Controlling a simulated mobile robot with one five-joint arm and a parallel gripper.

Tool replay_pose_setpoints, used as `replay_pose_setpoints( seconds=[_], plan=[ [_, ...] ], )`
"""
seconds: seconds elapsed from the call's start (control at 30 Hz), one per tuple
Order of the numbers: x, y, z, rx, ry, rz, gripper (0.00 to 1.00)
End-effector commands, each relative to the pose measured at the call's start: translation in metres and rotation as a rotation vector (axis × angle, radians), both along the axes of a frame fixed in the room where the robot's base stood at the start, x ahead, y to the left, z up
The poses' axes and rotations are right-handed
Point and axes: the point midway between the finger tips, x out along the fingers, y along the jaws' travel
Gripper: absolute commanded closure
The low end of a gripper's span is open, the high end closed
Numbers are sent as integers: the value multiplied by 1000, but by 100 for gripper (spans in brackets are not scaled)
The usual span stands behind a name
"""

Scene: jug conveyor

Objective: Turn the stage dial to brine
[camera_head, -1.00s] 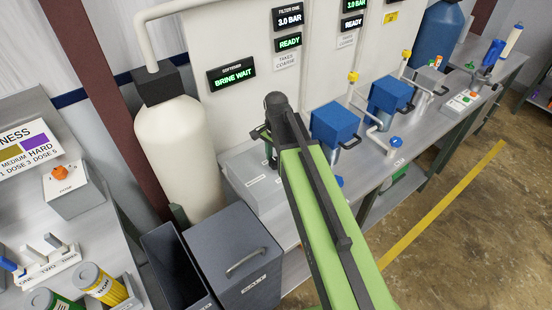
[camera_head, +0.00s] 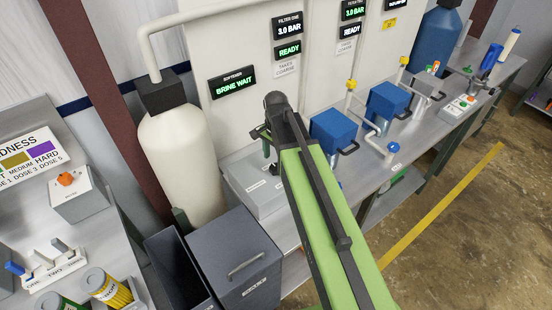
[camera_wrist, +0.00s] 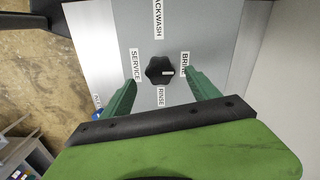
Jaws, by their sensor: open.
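The stage dial (camera_wrist: 158,70) is a black lobed knob on a grey panel (camera_wrist: 205,28) in the wrist view. Labels around it read BACKWASH at the top, SERVICE on the left, BRINE on the right and RINSE below. A small white mark on the knob lies on its right side, toward BRINE. My gripper (camera_wrist: 162,77) is open, with one green finger on each side of the knob and a visible gap to it in the picture. The softener display (camera_head: 233,82) reads BRINE WAIT.
A grey box (camera_head: 250,178) sits on the bench beside my gripper. A cream tank (camera_head: 180,150) stands to its left, with a dark lidded bin (camera_head: 238,262) in front. Blue-topped units (camera_head: 335,127) stand right of my arm. The floor at right is clear.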

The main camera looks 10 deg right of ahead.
Motion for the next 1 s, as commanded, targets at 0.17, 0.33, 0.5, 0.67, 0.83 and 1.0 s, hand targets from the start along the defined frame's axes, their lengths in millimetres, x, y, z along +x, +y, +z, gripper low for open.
replay_pose_setpoints(
  seconds=[0.17, 0.33, 0.5, 0.67, 0.83, 1.0],
  plan=[
    [0, 0, 53, 0, 0, 0, 30],
    [0, 0, 91, -1, 1, 0, 30],
    [0, 0, 126, -1, 1, 0, 30],
    [0, 0, 141, -1, 1, -1, 30],
    [0, 0, 139, -1, 1, -1, 30],
    [0, 0, 138, -1, 1, 0, 30]
  ],
)
